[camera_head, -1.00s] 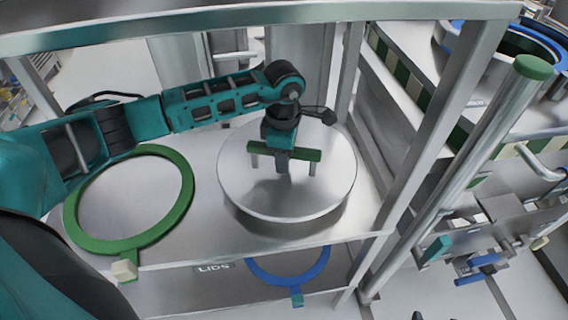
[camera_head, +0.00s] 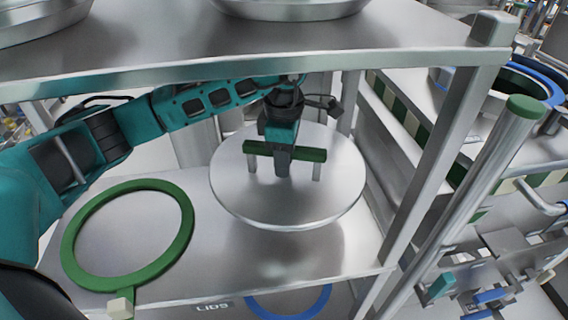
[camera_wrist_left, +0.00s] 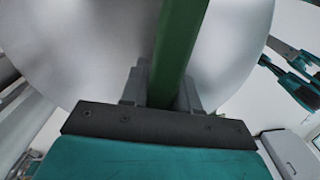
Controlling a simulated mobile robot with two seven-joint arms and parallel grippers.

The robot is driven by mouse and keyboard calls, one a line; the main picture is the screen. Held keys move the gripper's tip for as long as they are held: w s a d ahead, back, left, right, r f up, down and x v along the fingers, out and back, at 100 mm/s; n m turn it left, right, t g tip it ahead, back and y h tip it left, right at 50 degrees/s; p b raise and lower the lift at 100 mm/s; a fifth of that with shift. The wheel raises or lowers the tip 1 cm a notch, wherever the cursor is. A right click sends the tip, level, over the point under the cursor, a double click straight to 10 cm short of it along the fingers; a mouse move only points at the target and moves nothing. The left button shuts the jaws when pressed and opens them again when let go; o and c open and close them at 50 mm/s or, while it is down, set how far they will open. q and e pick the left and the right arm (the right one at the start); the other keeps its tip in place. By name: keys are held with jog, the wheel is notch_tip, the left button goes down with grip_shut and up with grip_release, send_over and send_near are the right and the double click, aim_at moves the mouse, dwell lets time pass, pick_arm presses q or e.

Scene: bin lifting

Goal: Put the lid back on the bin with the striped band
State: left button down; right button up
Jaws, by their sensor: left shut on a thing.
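My left gripper (camera_head: 284,160) is shut on the green bar handle (camera_head: 310,154) of a round metal lid (camera_head: 235,190). The lid hangs roughly level just above the rack shelf, with a dark shadow under its near edge. In the left wrist view the fingers (camera_wrist_left: 160,88) close on both sides of the green handle (camera_wrist_left: 180,40), over the lid's plain surface (camera_wrist_left: 110,50). A green-and-cream striped band (camera_head: 400,100) runs along a metal body to the right, partly behind the rack post. My right gripper is not seen in the head view.
A green ring (camera_head: 75,250) with a pale tab lies on the shelf (camera_head: 235,272) at left. A blue ring shows on the level below. The rack's top board (camera_head: 170,45) and right post (camera_head: 440,150) stand close around the lid. A green-capped pole (camera_head: 490,165) is further right.

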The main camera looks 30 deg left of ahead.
pick_arm(q)
jog(key=shift+w+r, duration=0.1)
jog(key=shift+r, duration=0.2)
